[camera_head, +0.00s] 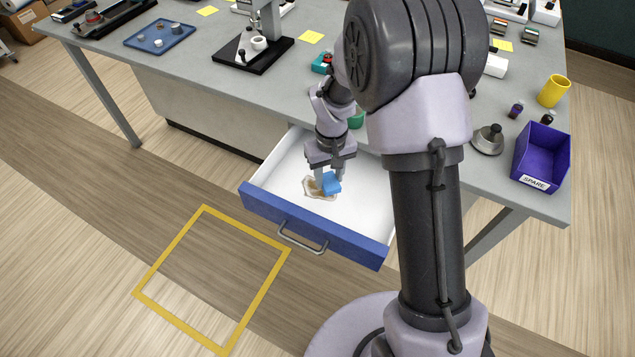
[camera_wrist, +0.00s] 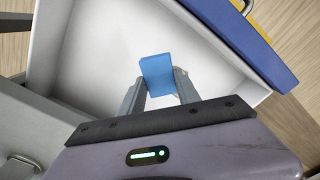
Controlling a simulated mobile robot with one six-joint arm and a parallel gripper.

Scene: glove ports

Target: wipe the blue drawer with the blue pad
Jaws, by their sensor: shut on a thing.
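The blue drawer (camera_head: 310,227) stands pulled out from under the bench; its front is blue and its inside white. The drawer also shows in the wrist view (camera_wrist: 90,50). A beige-brown stain (camera_head: 314,190) lies on the drawer floor. My gripper (camera_head: 326,182) is inside the drawer, shut on the blue pad (camera_head: 332,185), beside and partly over the stain. In the wrist view the pad (camera_wrist: 157,74) sits between the fingertips of my gripper (camera_wrist: 160,88). I cannot tell whether the pad touches the floor.
The grey bench (camera_head: 205,75) carries a microscope stand (camera_head: 262,40), a blue tray (camera_head: 160,36), a yellow cup (camera_head: 554,91) and a purple bin (camera_head: 541,158) labelled SPARE. The drawer walls surround my gripper. A yellow floor outline (camera_head: 271,275) lies in front; the floor inside it is clear.

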